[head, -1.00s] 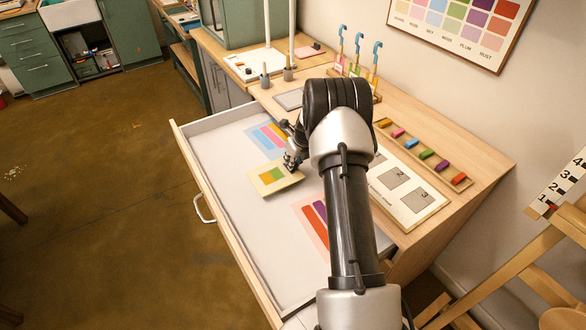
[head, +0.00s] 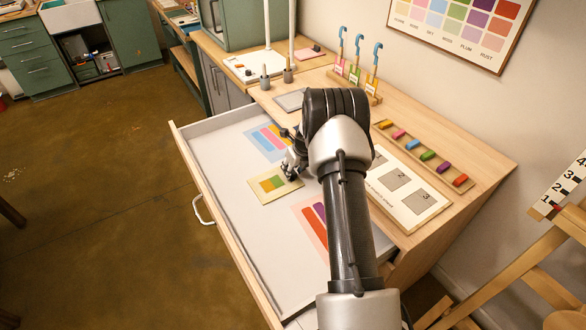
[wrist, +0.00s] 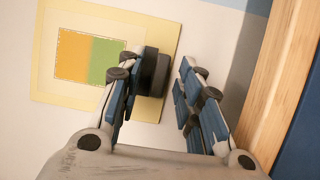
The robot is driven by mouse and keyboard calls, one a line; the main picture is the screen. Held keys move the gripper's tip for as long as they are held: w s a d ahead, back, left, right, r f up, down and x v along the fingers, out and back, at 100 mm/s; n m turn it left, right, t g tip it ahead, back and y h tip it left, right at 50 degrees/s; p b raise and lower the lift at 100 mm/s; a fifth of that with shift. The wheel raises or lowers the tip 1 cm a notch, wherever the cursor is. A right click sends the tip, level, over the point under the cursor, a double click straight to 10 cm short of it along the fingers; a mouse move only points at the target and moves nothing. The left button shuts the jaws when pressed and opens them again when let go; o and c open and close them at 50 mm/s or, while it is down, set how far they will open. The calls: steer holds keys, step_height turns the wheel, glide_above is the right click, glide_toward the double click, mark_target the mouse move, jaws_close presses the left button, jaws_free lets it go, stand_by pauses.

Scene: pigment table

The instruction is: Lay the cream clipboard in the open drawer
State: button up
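The cream clipboard (head: 260,193) lies in the open drawer (head: 246,220), on a bare part of the pale floor between two coloured sheets. It bears an orange and green sample and looks flat. In the wrist view the clipboard (wrist: 88,95) shows at the upper left, its black clip (wrist: 155,72) beside the left finger. My gripper (head: 290,170) is over the clipboard's right edge. In the wrist view the fingers (wrist: 160,66) stand apart with a gap around the clip; I cannot tell whether a finger touches it.
A blue and pink sheet (head: 268,138) lies behind the clipboard, and a red and purple sheet (head: 311,221) lies in front. The worktop at the right holds a numbered board (head: 425,220), a tray of coloured blocks (head: 440,166) and a rack of blue-hooked tools (head: 357,80).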

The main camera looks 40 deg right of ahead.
steer(key=shift+r, duration=0.15)
steer(key=p+v, duration=0.4)
steer(key=v, duration=0.8)
steer(key=s+a+r+n, duration=0.4)
steer(key=a+r+n, duration=0.4)
steer(key=a+r, duration=0.15)
steer(key=s+a+r+n, duration=0.4)
steer(key=a+r+n, duration=0.45)
steer(key=r, duration=0.25)
steer(key=s+a+r+n, duration=0.2)
steer(key=s+a+n, duration=0.4)
steer(key=s+n, duration=0.4)
steer(key=s+a+r+n, duration=0.2)
steer(key=s+a+n, duration=0.4)
steer(key=s+n, duration=0.4)
steer(key=s, duration=0.4)
steer(key=shift+s+a+r, duration=0.2)
steer(key=shift+s+r, duration=0.05)
steer(key=shift+r, duration=0.15)
steer(key=shift+s, duration=0.1)
